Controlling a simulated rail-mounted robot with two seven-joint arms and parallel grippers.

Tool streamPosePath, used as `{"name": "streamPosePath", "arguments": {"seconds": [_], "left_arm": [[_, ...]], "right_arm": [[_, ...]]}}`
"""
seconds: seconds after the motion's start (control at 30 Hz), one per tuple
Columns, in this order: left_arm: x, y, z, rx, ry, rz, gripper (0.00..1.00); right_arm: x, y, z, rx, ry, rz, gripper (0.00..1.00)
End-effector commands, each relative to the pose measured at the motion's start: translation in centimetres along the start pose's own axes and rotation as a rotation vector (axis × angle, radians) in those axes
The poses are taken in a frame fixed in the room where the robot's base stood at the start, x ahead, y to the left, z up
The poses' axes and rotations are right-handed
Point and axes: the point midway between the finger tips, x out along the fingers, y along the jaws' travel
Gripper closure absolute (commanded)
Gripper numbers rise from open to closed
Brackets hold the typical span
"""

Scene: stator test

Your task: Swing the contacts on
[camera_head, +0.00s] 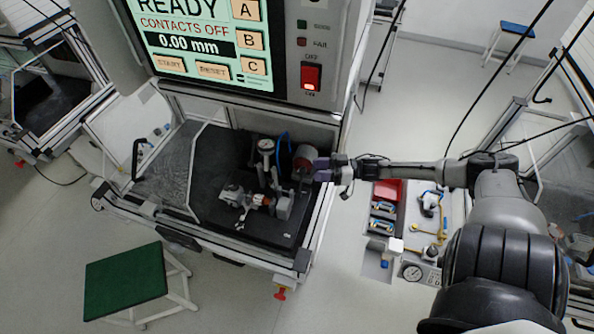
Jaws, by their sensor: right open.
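The test screen (195,35) reads READY, CONTACTS OFF and 0.00 mm. Below it, a fixture stands on the dark bench bed (220,230), with a round dial gauge (266,146) on a post and a reddish round part (304,154) at its right. A small grey and orange mechanism (245,197) sits nearer the front. I cannot tell which small part is the contacts. My left gripper is not in view.
The cabinet has a red lit switch (311,77) and START and RESET keys. A clear panel (193,165) stands at the bed's left. A tray (413,207) with red and blue parts and a gauge lies right of the bench. A green stool (126,281) stands front left.

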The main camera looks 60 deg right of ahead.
Motion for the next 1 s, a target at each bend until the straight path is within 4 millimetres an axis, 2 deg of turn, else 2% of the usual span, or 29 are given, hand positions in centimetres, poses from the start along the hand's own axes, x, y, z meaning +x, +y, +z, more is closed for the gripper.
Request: {"name": "streamPosePath", "arguments": {"seconds": [0.1,0.4,0.63,1.0], "left_arm": [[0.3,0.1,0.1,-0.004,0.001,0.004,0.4],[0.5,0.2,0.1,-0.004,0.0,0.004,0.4],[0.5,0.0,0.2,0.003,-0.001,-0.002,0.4],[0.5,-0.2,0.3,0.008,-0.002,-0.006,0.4]], "right_arm": [[2.2,0.0,-0.1,-0.001,0.004,-0.002,0.5],[5.8,0.0,0.0,0.001,0.002,0.0,0.5],[7.0,0.0,0.0,-0.001,0.0,0.0,0.5],[7.1,0.0,0.1,0.0,-0.001,0.001,0.51]]}}
